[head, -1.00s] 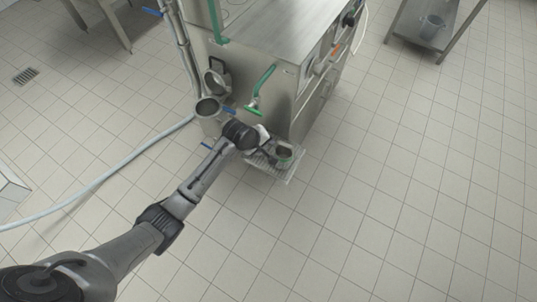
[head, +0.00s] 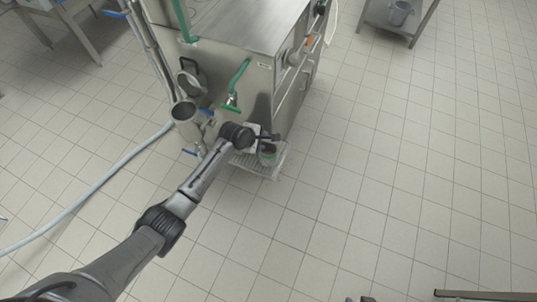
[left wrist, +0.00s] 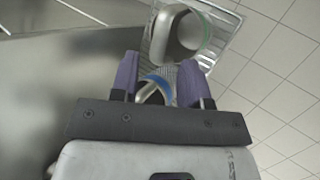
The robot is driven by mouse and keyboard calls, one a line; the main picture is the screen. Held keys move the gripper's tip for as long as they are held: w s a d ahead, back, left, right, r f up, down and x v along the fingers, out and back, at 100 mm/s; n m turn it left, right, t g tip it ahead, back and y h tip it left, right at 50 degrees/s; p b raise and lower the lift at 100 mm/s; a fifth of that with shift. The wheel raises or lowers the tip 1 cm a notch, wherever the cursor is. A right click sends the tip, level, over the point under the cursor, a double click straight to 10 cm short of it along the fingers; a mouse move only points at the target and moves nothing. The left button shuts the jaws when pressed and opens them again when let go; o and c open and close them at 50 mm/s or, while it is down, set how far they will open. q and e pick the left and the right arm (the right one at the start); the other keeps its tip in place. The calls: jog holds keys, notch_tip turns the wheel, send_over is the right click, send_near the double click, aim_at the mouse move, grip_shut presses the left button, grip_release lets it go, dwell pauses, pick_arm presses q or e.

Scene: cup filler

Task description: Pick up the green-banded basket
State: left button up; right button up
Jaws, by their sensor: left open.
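The green-banded basket (head: 267,153) stands on a small wire rack at the foot of the steel machine in the head view. In the left wrist view the basket (left wrist: 163,30) is a grey metal vessel with a green band at its right, beyond the fingertips. My left gripper (head: 268,138) is just above and beside it in the head view. In the left wrist view its purple fingers (left wrist: 158,75) are apart. A blue-banded vessel (left wrist: 160,81) shows between and below the fingers; I cannot tell how far below. The right gripper is not in view.
The wire rack (head: 245,161) sits against the steel machine (head: 245,45). A grey hose (head: 90,190) runs across the floor at left. The tiled floor at right is open.

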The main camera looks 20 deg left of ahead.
aim_at(268, 141)
pick_arm(q)
jog(key=b+x, duration=0.3)
jog(key=x, duration=0.2)
jog(key=shift+s+d, duration=0.1)
jog(key=shift+w+d+f+b, duration=0.2)
jog(key=shift+w+f+b, duration=0.15)
jog(key=shift+w+f, duration=0.05)
jog(key=shift+c, duration=0.2)
grip_shut()
